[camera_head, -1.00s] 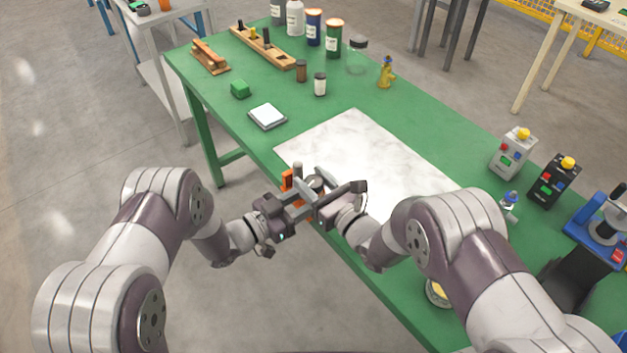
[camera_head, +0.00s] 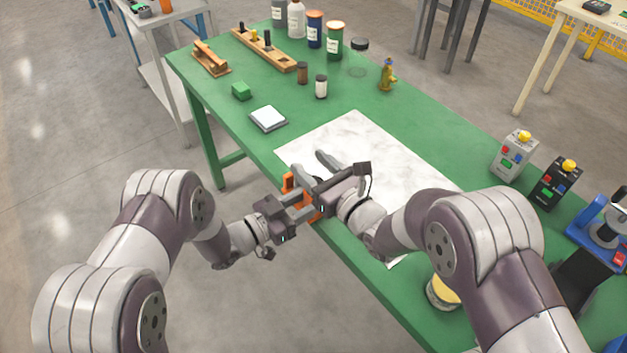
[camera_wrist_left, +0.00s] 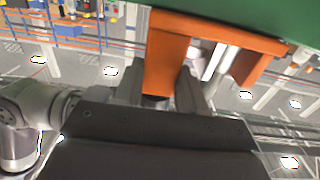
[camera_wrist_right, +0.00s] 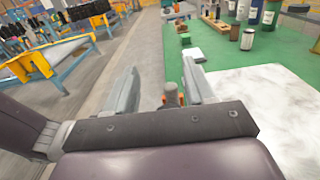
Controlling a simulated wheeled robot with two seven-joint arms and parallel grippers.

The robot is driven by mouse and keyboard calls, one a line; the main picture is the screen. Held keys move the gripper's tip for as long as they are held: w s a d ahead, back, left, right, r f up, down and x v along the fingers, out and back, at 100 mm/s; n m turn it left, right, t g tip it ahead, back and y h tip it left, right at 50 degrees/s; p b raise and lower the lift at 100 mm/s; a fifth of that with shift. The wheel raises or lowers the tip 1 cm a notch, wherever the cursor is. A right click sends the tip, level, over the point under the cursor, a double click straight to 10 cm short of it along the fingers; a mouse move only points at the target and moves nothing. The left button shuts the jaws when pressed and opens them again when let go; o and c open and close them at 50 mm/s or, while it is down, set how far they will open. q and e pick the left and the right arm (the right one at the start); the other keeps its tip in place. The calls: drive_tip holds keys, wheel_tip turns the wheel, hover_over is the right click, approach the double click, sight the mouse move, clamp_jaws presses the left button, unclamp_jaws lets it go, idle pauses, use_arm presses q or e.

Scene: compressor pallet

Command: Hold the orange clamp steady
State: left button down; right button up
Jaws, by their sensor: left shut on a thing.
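The orange clamp (camera_head: 288,183) sits at the near edge of the green table, beside the white sheet. In the left wrist view, its orange body (camera_wrist_left: 165,62) is under the green tabletop. My left gripper (camera_wrist_left: 165,85) is shut on the clamp's lower part; the exact contact is partly hidden. My right gripper (camera_head: 311,178) is above the clamp with its fingers spread. In the right wrist view, a grey post (camera_wrist_right: 172,92) with bits of orange beside it stands between the open fingers, seemingly untouched. My grippers hide much of the clamp in the head view.
The green table (camera_head: 225,105) carries a white sheet (camera_head: 385,150), a small scale (camera_head: 268,118), a green block (camera_head: 241,91) and several bottles at the back. Control boxes (camera_head: 515,155) and a blue device (camera_head: 600,230) stand right. A yellow-topped tin (camera_head: 443,292) is near the front edge.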

wheel_tip(320, 180, up, 5)
drive_tip(key=shift+f, duration=0.2)
drive_tip(key=shift+o, duration=1.4)
drive_tip(key=w+d+r+m+h, duration=0.6)
drive_tip(key=w+d+m+h, duration=0.1)
drive_tip(key=w+m, duration=0.35)
drive_tip(key=m+g, duration=1.2)
drive_tip(key=m, duration=0.8)
approach(316, 179)
drive_tip(key=x, duration=0.8)
drive_tip(key=shift+s+a+f, duration=0.25)
drive_tip(key=shift+s+a, duration=0.05)
drive_tip(key=shift+s, duration=0.05)
